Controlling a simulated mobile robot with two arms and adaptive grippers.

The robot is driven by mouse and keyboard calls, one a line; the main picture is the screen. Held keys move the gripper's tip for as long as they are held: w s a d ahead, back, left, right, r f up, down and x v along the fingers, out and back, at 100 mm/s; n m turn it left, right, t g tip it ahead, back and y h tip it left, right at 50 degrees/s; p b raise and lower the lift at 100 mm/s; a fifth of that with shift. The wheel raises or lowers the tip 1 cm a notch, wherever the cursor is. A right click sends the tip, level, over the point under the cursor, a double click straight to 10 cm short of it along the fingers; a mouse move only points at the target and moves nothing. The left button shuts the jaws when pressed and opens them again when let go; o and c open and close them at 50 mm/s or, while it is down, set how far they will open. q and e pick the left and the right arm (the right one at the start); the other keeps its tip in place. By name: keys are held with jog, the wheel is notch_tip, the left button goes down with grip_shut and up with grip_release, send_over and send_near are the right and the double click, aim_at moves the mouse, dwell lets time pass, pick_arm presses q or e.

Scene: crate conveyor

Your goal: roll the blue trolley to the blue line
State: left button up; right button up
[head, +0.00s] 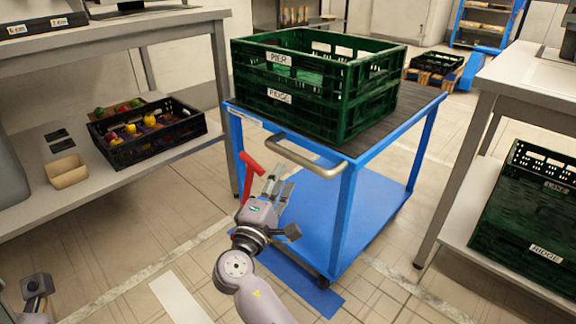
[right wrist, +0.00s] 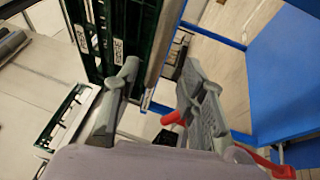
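The blue trolley (head: 344,220) stands right of centre in the head view, a green crate stack (head: 370,95) on its dark top. Its bent metal handle (head: 306,160) faces me. My right gripper (head: 284,173) is just below and left of the handle; in the right wrist view its fingers (right wrist: 163,78) are apart, with a grey bar passing between them in the picture. I cannot tell if they touch it. A red lever (head: 246,178) shows beside this gripper. The blue line (head: 300,289) lies on the floor by the trolley's near wheel. My left gripper (head: 37,287) is partly visible at lower left.
A left bench holds a black crate of produce (head: 150,132) and a small tan box (head: 66,171) on its lower shelf. A right bench (head: 515,85) has green crates (head: 530,215) below. A white floor strip (head: 181,298) lies near me.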

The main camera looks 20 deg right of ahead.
jog(key=shift+v, duration=1.7)
